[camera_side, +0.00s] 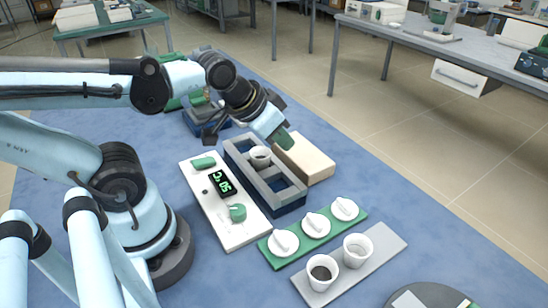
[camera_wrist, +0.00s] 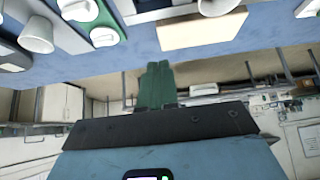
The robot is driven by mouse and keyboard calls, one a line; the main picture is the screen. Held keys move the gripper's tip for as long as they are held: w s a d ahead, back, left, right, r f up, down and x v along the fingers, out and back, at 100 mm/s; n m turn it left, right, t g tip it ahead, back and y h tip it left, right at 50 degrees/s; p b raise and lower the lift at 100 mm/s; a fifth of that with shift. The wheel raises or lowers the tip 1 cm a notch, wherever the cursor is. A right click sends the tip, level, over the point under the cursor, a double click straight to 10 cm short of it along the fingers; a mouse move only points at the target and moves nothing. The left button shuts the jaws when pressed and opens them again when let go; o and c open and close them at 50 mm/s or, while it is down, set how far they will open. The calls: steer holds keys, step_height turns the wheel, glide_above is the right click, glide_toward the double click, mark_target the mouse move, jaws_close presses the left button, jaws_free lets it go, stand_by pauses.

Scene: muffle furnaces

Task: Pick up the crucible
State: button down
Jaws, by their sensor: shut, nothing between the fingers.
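A white crucible (camera_side: 260,157) sits in a compartment of the dark blue rack (camera_side: 294,198), and its lower part is hidden by the rack. Two more white crucibles stand upright on a grey plate (camera_side: 386,243): one with dark contents (camera_side: 322,272), the other pale inside (camera_side: 357,250). My gripper (camera_side: 287,143) is above and just behind the rack, near the beige block, apart from the crucibles. Its green fingers (camera_wrist: 155,85) are together and empty in the wrist view. One crucible (camera_wrist: 38,35) shows at that view's upper left and another (camera_wrist: 215,6) at its top edge.
Three white lids (camera_side: 316,225) lie on a green plate (camera_side: 274,261). A white controller panel (camera_side: 230,236) with a lit display lies left of the rack. The beige block (camera_side: 304,159) is behind the rack. A dark round plate (camera_side: 430,293) is at front right.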

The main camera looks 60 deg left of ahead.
steer(key=shift+c, duration=1.9)
jaws_free()
steer(key=n+g, duration=0.4)
steer(key=g, duration=0.2)
glide_toward(260, 148)
steer(key=shift+y, duration=0.4)
steer(key=shift+s+d+f, duration=0.1)
steer(key=shift+d+f, duration=0.25)
steer(key=shift+f, duration=1.05)
steer(key=shift+w+d+f, duration=0.1)
steer(key=shift+d+f, duration=0.2)
steer(key=shift+f, duration=1.1)
steer(key=shift+s+d+f, duration=0.1)
steer(key=shift+d+f, duration=0.25)
steer(key=shift+f, duration=1)
